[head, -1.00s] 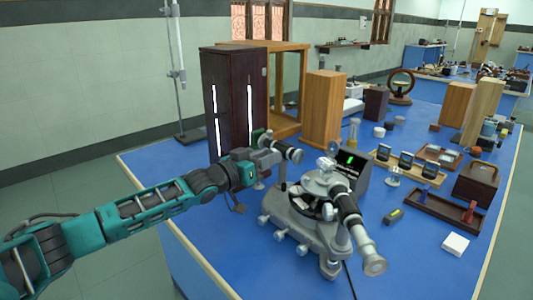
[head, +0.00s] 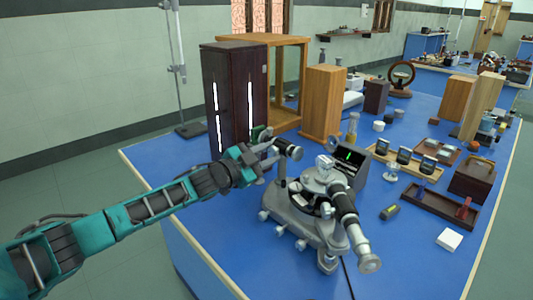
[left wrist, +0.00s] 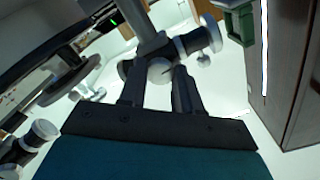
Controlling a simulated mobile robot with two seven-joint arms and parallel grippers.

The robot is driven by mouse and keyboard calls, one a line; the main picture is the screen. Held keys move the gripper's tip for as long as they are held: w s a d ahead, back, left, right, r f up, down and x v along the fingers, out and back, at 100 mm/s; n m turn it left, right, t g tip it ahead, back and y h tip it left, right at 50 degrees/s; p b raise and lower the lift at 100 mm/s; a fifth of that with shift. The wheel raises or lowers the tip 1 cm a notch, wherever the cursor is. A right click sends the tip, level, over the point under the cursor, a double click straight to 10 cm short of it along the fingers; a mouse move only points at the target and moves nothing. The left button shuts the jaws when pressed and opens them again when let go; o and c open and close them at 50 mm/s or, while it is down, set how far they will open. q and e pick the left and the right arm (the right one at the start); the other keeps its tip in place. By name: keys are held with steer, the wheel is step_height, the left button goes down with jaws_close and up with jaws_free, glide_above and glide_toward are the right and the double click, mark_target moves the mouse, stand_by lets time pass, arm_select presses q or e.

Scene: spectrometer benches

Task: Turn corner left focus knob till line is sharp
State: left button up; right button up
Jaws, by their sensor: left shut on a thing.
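The grey spectrometer (head: 305,228) stands on the blue bench, its telescope (head: 345,213) pointing toward the front right. Its collimator tube (head: 289,150) is at the back left. My left gripper (head: 268,154) reaches in from the left, at this tube. In the left wrist view, the fingers of the left gripper (left wrist: 158,80) are shut on a small round pale focus knob (left wrist: 160,70) below the tube (left wrist: 195,40). In the head view the knob is hidden by the gripper. A dark display (head: 347,160) behind the spectrometer shows a short green line; its sharpness is too small to judge. My right gripper is out of view.
A dark cabinet (head: 233,95) with bright slits stands close behind my left gripper. A wooden block (head: 323,103) stands behind the display. Trays (head: 441,207), a white box (head: 449,239) and a small dark item (head: 389,212) lie to the right. The bench's front left edge is clear.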

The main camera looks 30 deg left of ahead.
arm_select(q)
steer(key=shift+m, duration=0.5)
steer(key=o, duration=1.1)
steer(key=shift+c, duration=0.2)
steer(key=v, duration=1.3)
